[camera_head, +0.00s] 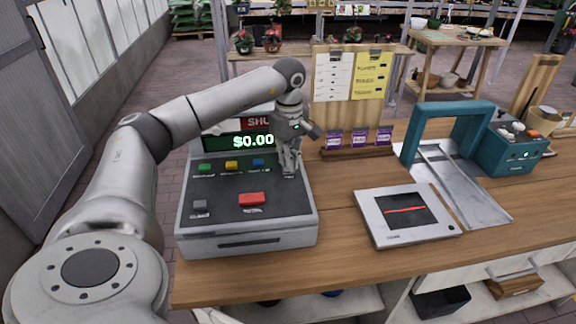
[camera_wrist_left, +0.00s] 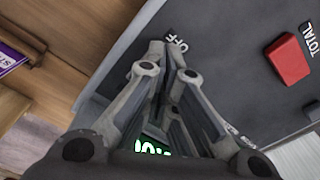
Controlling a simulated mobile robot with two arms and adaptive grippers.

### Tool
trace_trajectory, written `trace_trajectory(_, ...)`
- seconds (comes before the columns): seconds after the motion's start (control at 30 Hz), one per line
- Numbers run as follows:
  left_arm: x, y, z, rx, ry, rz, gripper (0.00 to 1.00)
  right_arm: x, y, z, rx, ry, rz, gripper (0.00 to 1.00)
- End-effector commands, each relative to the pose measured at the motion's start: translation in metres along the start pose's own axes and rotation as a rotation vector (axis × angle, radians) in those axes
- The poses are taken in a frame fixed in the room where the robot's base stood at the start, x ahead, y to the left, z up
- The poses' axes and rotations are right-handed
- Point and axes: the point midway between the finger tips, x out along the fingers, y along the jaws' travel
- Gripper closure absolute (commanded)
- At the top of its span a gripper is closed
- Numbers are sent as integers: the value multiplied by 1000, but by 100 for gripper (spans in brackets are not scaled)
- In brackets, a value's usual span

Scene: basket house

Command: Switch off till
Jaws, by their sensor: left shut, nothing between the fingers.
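The till (camera_head: 246,238) is a grey box with a dark sloped top at the left of the counter. Its display (camera_head: 253,141) is lit and reads $0.00 in green. My left gripper (camera_head: 291,172) is shut and empty, pointing down at the right back part of the till's top. In the left wrist view, the fingertips (camera_wrist_left: 172,58) are beside a white OFF label (camera_wrist_left: 178,42). The fingers hide any button by that label, and I cannot tell whether they touch the panel. A red TOTAL button (camera_head: 251,199) also shows in the wrist view (camera_wrist_left: 287,60). My right gripper is out of view.
Green (camera_head: 205,168), yellow (camera_head: 231,165) and blue (camera_head: 258,162) buttons line the till's panel. A flat scanner (camera_head: 380,238) lies to the right. Beyond it stand a teal arch (camera_head: 455,113) and a teal box (camera_head: 513,152). A notice board (camera_head: 348,108) stands behind small purple packets (camera_head: 358,137).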

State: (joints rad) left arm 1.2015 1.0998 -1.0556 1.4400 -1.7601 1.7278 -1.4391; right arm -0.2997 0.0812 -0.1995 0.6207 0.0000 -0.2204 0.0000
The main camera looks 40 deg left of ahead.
Motion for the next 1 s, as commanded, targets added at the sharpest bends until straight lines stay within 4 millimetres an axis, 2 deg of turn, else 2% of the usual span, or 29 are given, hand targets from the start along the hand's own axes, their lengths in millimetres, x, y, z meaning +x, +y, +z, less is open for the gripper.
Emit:
trace_trajectory(0.67,12,0,0,0,0,-2,100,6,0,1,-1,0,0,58)
trace_trajectory(0.87,6,-1,1,1,-1,-5,100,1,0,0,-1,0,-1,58)
trace_trajectory(1.0,-6,0,0,1,-1,-3,100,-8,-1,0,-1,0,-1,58)
